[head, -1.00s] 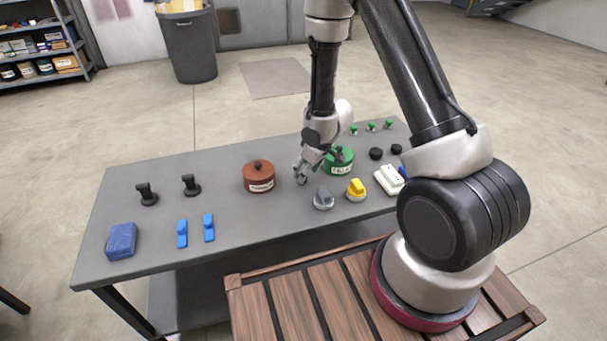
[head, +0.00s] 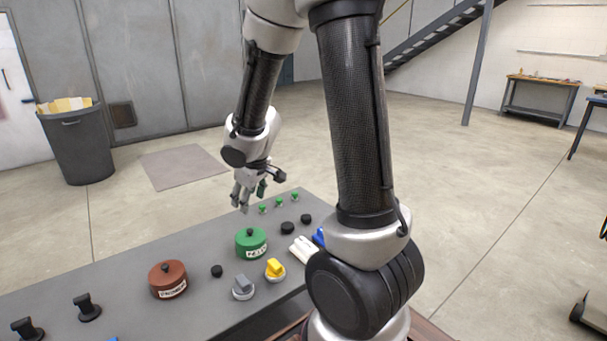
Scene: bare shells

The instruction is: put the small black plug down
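The small black plug (head: 216,271) stands on the grey table between the red-brown lidded pot (head: 168,280) and the green lidded pot (head: 251,242). Nothing touches it. My gripper (head: 240,204) is beyond the green pot, above the far part of the table and well away from the plug. Its fingers point down and look slightly apart, with nothing seen between them. The fingertips are small in this view.
Grey (head: 243,288) and yellow (head: 275,270) knobs stand in front of the green pot. Green plugs (head: 279,202) and black discs (head: 288,228) are to the right. Black upright pieces (head: 87,307) stand at left. Table (head: 110,276) is clear behind the red-brown pot.

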